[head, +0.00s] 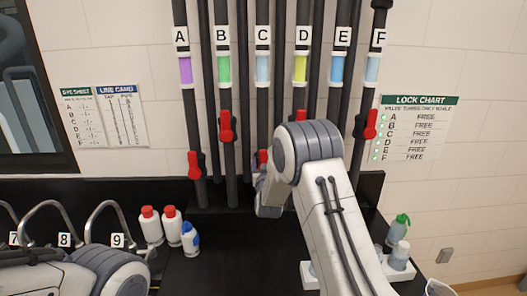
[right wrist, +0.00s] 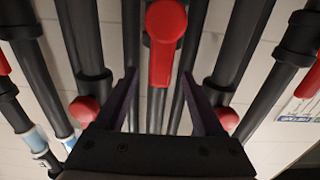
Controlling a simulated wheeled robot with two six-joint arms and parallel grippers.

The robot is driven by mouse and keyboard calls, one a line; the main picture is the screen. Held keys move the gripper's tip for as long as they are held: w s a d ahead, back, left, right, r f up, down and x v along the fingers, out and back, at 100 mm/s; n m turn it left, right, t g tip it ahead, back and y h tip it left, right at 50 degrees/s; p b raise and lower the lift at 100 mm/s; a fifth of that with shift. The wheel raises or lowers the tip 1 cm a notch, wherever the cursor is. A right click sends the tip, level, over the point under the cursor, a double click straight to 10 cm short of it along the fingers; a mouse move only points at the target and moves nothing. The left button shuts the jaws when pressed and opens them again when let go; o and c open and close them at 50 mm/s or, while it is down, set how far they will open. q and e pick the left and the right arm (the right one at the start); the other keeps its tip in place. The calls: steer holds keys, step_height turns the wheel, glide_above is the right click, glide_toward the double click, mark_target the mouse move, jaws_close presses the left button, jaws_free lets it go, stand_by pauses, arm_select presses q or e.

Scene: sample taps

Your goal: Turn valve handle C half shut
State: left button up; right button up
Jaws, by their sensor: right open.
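Valve handle C is red and sits on the dark pipe labelled C (head: 263,100). In the head view only a bit of the handle (head: 263,156) shows beside my right arm, which hides the rest. In the right wrist view a red handle (right wrist: 165,45), apparently C, stands in line with its pipe, its rounded end near the top. My right gripper (right wrist: 158,74) is open, its two dark fingers to either side of the handle's line, with no visible contact. In the head view its fingers are hidden behind the arm. My left gripper is out of view.
Red handles A (head: 194,165), B (head: 226,126) and F (head: 370,124) stand on neighbouring pipes. Red-capped bottles (head: 151,226) and a blue-capped bottle (head: 190,238) stand on the dark counter. A green-topped bottle (head: 400,228) is at right. The lock chart (head: 415,125) reads FREE throughout.

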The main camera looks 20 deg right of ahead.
mark_target(264, 158)
steer(key=shift+p+x, duration=0.8)
steer(key=shift+x, duration=1.25)
jaws_close()
